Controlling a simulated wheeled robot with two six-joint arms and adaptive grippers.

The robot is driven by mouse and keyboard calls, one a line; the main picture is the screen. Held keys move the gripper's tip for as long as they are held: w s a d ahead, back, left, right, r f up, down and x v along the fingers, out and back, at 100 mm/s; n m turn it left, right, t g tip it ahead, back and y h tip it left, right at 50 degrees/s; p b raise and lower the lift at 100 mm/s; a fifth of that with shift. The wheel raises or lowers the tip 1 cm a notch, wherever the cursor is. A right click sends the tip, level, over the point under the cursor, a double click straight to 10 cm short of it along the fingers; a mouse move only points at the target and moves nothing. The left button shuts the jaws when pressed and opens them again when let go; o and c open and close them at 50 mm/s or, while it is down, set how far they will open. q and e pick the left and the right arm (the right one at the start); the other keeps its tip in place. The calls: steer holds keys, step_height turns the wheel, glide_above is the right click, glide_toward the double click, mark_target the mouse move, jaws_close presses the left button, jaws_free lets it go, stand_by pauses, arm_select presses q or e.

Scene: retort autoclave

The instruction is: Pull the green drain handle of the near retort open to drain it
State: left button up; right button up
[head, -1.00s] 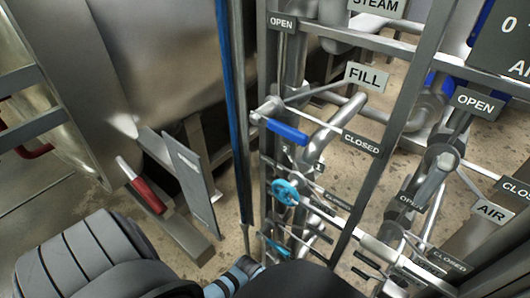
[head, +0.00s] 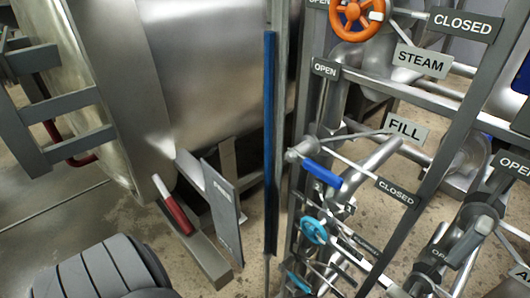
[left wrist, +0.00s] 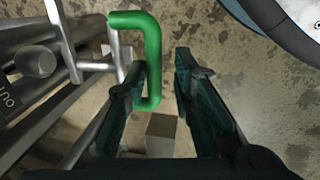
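The green handle (left wrist: 152,60) shows in the left wrist view as a bent green bar attached to grey metalwork at its left. My left gripper (left wrist: 161,62) is open, with its two dark fingers apart. The upright part of the green bar lies between the fingers in this view, close beside the left finger, which overlaps it. I cannot tell whether they touch. The green handle does not show in the head view. The near retort (head: 200,70) is the large steel vessel at upper left there. My right gripper is not in view.
A pipe frame with a blue lever (head: 322,174), a light-blue handwheel (head: 314,230) and an orange handwheel (head: 357,18) stands at right. A red-gripped lever (head: 177,213) is below the vessel. Signs read STEAM (head: 422,61) and FILL (head: 407,129).

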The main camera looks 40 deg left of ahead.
arm_select(q)
steer(key=shift+r, duration=0.1)
step_height(320, 180, up, 12)
steer(key=s, duration=0.2)
steer(key=shift+s+f, duration=0.15)
steer(key=shift+f, duration=0.05)
stand_by(1.5)
